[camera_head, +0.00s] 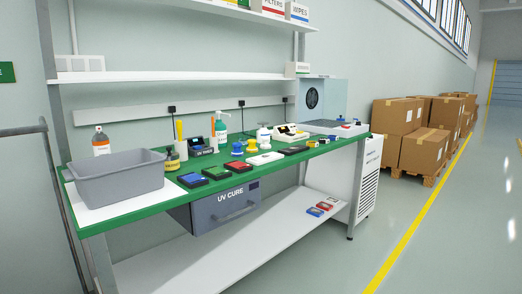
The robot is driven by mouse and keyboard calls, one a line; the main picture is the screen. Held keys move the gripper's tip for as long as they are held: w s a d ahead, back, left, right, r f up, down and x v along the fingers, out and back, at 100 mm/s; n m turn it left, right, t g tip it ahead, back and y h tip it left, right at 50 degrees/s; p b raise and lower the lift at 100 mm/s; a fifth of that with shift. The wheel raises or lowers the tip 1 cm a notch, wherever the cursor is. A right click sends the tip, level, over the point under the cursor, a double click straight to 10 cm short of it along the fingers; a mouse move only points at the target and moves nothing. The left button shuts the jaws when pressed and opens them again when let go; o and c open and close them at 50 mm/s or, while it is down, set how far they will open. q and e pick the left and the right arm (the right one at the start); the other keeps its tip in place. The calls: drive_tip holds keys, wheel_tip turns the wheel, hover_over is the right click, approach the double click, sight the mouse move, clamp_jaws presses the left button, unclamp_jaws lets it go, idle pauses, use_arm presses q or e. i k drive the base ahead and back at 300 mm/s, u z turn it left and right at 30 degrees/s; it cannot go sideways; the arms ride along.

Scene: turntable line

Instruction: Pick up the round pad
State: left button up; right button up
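I cannot pick out the round pad with certainty; the small items on the green-topped workbench (128,209) are too small to tell apart. Small blue and yellow round items (237,149) stand mid-bench, behind the row of flat trays. A white item with a round top (263,134) stands just behind them. Neither of my grippers is in view.
A grey bin (120,180) fills the bench's left end. Flat coloured trays (192,180) line the front edge. Bottles (221,130) and a blue-grey machine (322,100) stand behind. Cardboard boxes (423,150) are stacked at right. The floor in front is clear.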

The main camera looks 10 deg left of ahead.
sight(237, 152)
drive_tip(key=z, duration=0.35)
drive_tip(key=i, duration=1.15)
drive_tip(key=u, duration=0.2)
